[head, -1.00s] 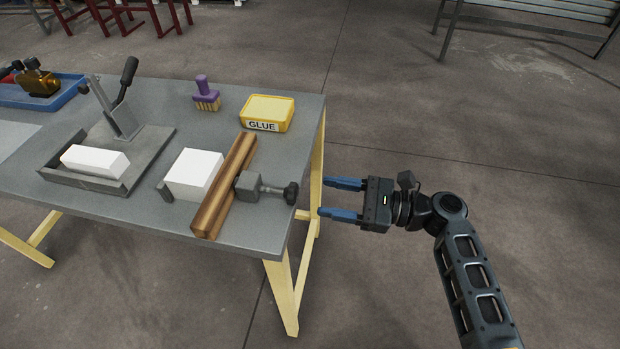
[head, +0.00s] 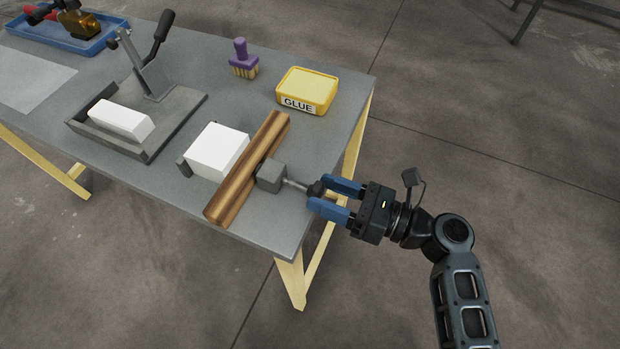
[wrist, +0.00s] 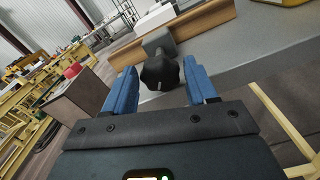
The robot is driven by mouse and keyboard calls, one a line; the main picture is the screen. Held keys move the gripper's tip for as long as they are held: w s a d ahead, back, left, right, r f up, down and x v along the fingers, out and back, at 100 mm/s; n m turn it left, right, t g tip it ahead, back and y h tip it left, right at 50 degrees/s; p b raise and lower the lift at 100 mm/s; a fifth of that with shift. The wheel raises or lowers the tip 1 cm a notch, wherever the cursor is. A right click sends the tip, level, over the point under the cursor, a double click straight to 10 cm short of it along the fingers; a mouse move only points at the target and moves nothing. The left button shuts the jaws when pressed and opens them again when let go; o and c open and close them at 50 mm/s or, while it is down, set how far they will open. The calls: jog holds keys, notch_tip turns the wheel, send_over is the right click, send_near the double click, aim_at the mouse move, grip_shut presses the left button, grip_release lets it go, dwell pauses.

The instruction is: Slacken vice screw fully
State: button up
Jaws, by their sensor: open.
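The vice sits at the right front of the grey bench. Its grey screw block (head: 271,176) stands beside a long brown wooden strip (head: 247,170), with a white block (head: 216,150) on the strip's other side. The vice screw (head: 294,184) runs out of the block to a dark knob (head: 316,189). My gripper (head: 339,199) is open, with its blue fingers on either side of the knob. In the wrist view the knob (wrist: 160,73) shows between the two fingers, with a gap visible on each side. Whether a finger touches it is unclear.
A yellow glue box (head: 307,91) and a purple brush (head: 242,58) stand at the back right of the bench (head: 330,150). A grey lever fixture (head: 150,125) holding a white block and a blue tray (head: 70,45) lie left. The floor right of the bench is clear.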

aim_at(304, 185)
jog(key=shift+x, duration=2.55)
jog(key=c, duration=0.7)
